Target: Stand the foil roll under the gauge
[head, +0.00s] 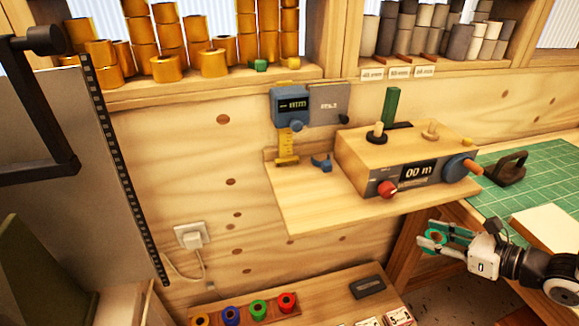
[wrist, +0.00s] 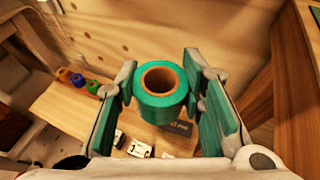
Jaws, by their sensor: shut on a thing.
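My gripper (head: 436,238) is at the lower right in the head view, below and to the right of the gauge shelf. It is shut on a teal foil roll (wrist: 160,108) with a brown cardboard core, whose open end faces the wrist camera. The roll shows only partly between the fingers in the head view. The blue gauge (head: 289,104) with a digital display is mounted on the wooden wall, with a yellow scale (head: 287,148) hanging below it. The wooden shelf (head: 310,212) lies under the gauge. A small blue piece (head: 322,164) is on the shelf beside the scale.
A wooden box with a display (head: 418,172), knobs and an orange-handled crank takes up the shelf's right side. A lower bench holds blue, green and red rolls (head: 287,301) in a rack. A green cutting mat (head: 530,170) is at right. The shelf's front left is clear.

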